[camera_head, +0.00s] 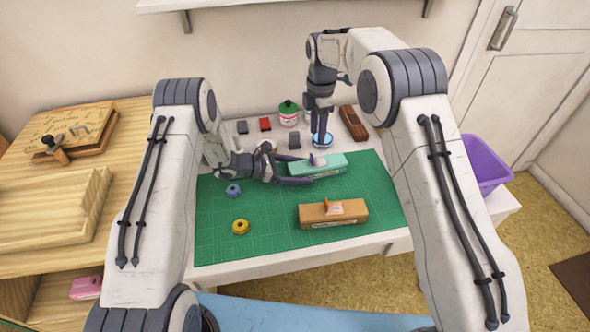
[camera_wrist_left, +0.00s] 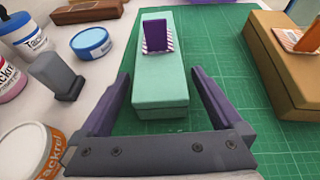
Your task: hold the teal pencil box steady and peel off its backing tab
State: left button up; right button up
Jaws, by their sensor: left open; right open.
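The teal pencil box (camera_head: 330,168) lies on the green cutting mat (camera_head: 270,245), with a purple tab (camera_head: 312,160) standing up from a striped patch on its top. In the left wrist view the teal box (camera_wrist_left: 160,98) and its tab (camera_wrist_left: 156,34) are clear. My left gripper (camera_head: 298,170) is open, with a finger on either side of the box's near end; gaps show and it does not grip. It also shows in the left wrist view (camera_wrist_left: 161,78).
An orange-brown box (camera_head: 345,220) with its own tab lies in front.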

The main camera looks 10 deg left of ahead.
aim_at(312, 156)
pick_arm(q)
jog(key=c, duration=1.4)
pick_arm(e)
jog(key=shift+c, duration=1.4)
jog(key=shift+s+a+f+m+t+y, duration=0.15)
jog(key=shift+f+m+t, duration=0.3)
jog(key=shift+f+m, duration=1.95)
jog(key=shift+a+f+m+t+y, duration=0.3)
jog(key=shift+f+m, duration=0.6)
jog(key=shift+m, duration=2.9)
jog(key=shift+s+a+f+m+t+y, duration=0.1)
jog(key=shift+f+m+t, duration=0.45)
jog(key=shift+f+m, duration=1.85)
